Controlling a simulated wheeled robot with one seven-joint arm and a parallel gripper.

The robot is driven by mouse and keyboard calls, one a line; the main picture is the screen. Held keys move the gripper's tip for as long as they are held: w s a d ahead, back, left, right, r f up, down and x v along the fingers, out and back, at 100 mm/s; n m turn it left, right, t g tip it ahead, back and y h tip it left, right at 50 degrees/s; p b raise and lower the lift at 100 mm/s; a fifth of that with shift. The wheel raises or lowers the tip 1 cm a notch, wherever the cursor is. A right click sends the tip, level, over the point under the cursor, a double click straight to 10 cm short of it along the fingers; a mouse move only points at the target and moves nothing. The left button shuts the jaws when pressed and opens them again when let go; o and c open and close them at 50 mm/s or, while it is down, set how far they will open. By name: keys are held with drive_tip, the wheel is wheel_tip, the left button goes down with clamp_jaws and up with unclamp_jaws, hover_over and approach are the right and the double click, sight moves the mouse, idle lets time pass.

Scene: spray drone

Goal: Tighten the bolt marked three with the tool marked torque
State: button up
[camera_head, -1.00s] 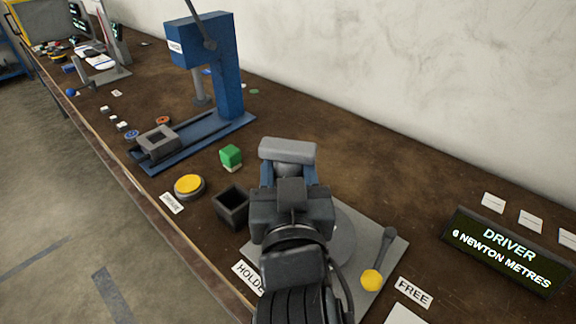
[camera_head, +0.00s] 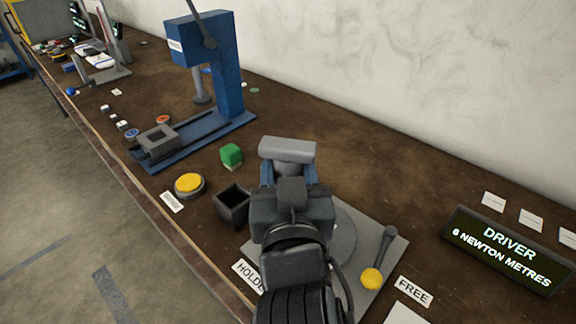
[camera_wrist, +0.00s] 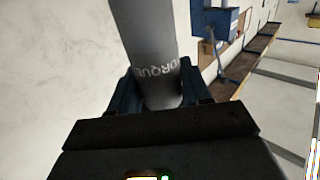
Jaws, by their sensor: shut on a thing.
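My gripper (camera_head: 288,172) is shut on the grey torque tool (camera_head: 287,150). In the wrist view the tool (camera_wrist: 150,40) is a thick grey cylinder lettered TORQUE, held between both fingers (camera_wrist: 160,92). My gripper is over a grey base plate (camera_head: 385,245) that carries a round grey disc (camera_head: 343,240), and my arm covers much of both. The bolt marked three and the tool's lower end are hidden.
A lever with a yellow knob (camera_head: 371,279) stands at the plate's right, by a FREE label (camera_head: 413,292). A display (camera_head: 505,252) reads DRIVER, 6 NEWTON METRES. An open dark box (camera_head: 232,207), yellow button (camera_head: 189,185), green block (camera_head: 231,155) and blue press (camera_head: 228,80) stand left.

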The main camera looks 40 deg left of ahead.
sight(286, 143)
drive_tip(key=shift+f+b, duration=0.95)
drive_tip(key=shift+f, duration=0.4)
idle(2.1)
drive_tip(key=shift+r, duration=0.1)
drive_tip(key=shift+r+p, duration=2.9)
drive_tip(key=shift+r, duration=0.75)
drive_tip(key=shift+a+f+b, duration=0.1)
drive_tip(key=shift+f+b, duration=0.05)
drive_tip(key=shift+b, duration=0.15)
